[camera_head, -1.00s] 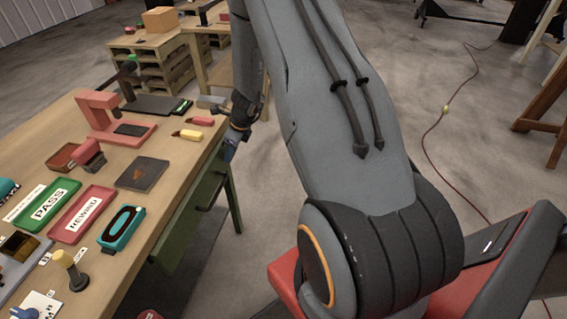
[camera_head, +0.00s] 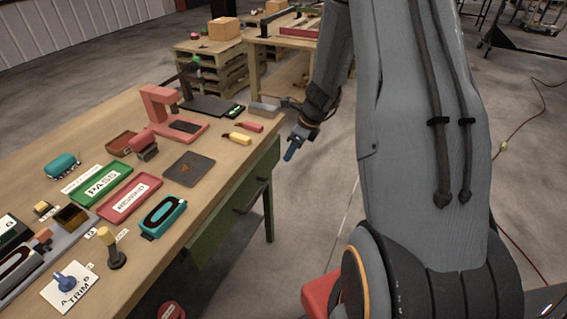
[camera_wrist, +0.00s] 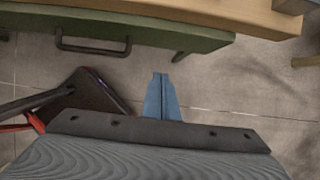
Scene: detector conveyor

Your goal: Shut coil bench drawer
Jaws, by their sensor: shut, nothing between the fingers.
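The coil bench drawer has a green front (camera_head: 222,222) under the wooden bench top, with a dark bar handle (camera_head: 251,199). The wrist view shows the green front (camera_wrist: 185,43) along the top, with the handle (camera_wrist: 92,48) at upper left. I cannot tell how far the drawer stands out. My gripper (camera_head: 291,151) is shut and empty, beside the bench's far right corner and apart from it. In the wrist view its blue fingers (camera_wrist: 160,78) are together over bare floor, to the right of the handle and short of the green front.
The bench top (camera_head: 225,165) holds a green PASS tray (camera_head: 101,184), a red REWIND tray (camera_head: 130,198), a teal ring-shaped part (camera_head: 163,216) and a red press frame (camera_head: 160,105). Pallets and another table stand behind. The floor right of the bench is clear; a cable lies farther right.

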